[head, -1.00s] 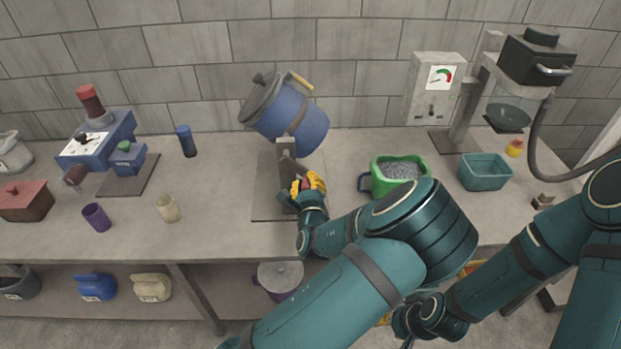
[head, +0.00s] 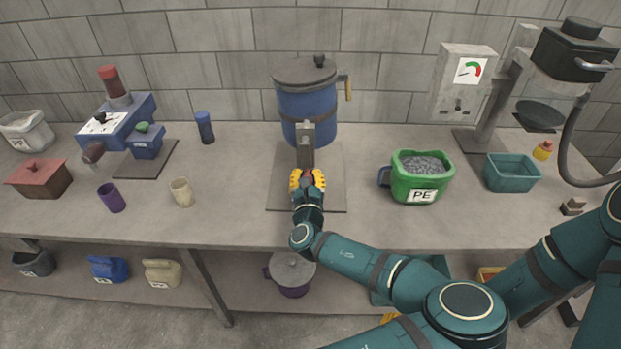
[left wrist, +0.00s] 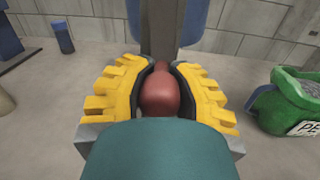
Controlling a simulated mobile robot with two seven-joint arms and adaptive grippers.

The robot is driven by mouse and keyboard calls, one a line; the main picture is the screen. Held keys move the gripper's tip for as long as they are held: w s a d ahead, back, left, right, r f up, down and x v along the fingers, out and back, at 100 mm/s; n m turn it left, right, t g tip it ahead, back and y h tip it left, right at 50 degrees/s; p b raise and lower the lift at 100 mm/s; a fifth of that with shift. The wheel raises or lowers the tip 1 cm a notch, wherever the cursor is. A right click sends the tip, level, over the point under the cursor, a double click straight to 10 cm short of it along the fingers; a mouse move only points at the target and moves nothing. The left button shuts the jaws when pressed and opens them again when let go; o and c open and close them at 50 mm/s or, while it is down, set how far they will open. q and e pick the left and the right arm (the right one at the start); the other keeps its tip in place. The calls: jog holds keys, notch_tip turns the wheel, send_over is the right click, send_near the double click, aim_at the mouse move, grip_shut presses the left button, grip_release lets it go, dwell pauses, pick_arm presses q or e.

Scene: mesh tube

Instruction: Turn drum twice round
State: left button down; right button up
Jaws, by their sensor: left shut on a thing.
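The blue drum (head: 306,108) with a grey lid (head: 305,70) stands upright on its grey stand (head: 305,150), lid at the top. A tan handle (head: 348,88) sticks out at its right side. My left gripper (head: 307,180), with yellow finger pads, is in front of the stand, below the drum. In the left wrist view its fingers are shut on a rounded red crank knob (left wrist: 160,92), one pad on each side. The crank arm behind the knob is mostly hidden.
A green PE tub (head: 421,178) of grey granules stands right of the stand, with a teal bin (head: 511,173) beyond it. A beige cup (head: 182,192), a purple cup (head: 111,198) and a blue cylinder (head: 204,127) stand to the left. The bench is clear around the stand's plate.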

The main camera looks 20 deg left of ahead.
pick_arm(q)
jog(key=shift+s+a+f+m, duration=0.15)
jog(key=shift+m, duration=0.15)
jog(key=c, duration=1)
grip_release()
jog(key=o, duration=0.4)
jog(key=shift+s, duration=0.15)
jog(key=shift+r, duration=0.3)
notch_tip(320, 180, up, 10)
jog(key=shift+f, duration=0.15)
